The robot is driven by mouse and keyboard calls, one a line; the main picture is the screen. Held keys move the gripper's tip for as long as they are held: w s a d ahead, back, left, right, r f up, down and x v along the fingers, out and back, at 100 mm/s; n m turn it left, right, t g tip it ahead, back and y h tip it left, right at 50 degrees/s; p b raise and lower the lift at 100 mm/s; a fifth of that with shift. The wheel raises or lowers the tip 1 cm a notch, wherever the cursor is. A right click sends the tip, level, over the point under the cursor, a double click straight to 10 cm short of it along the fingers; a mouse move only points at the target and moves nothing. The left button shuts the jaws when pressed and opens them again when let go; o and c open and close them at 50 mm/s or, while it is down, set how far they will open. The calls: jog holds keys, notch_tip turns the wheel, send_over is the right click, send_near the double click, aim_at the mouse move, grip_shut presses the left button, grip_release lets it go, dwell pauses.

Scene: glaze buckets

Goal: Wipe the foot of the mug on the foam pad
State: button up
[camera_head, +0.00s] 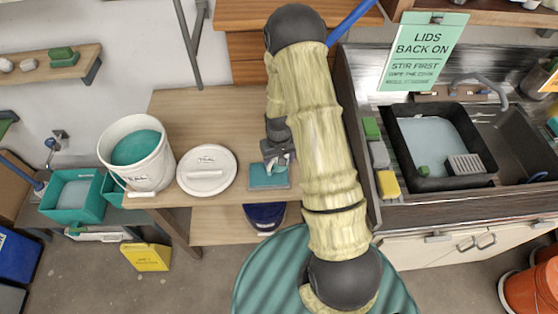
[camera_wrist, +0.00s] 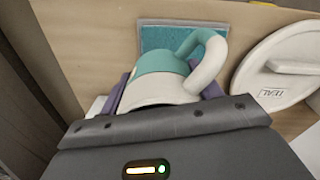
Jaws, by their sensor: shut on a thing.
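The mug (camera_wrist: 158,82) is white near my gripper and teal at its far end, with a looped handle on the right that is part teal, part white. My gripper (camera_wrist: 163,92) is shut on it, with purple fingers on both sides of its body. The teal foam pad (camera_head: 268,175) lies near the bench's front edge and also shows beyond the mug in the wrist view (camera_wrist: 160,38). The mug's teal end overlaps the pad in the wrist view; I cannot tell whether they touch. The mug's foot is hidden. In the head view my gripper (camera_head: 277,160) is over the pad's back edge.
A white lid (camera_head: 207,170) marked TEAL lies just left of the pad. An open bucket of teal glaze (camera_head: 155,175) stands farther left on the wooden bench (camera_head: 205,110). The sink (camera_head: 515,135) and a dark basin (camera_head: 435,180) are to the right.

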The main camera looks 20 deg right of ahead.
jog(key=shift+r+p, duration=0.65)
jog(key=shift+r, duration=0.7)
jog(key=shift+f, duration=0.15)
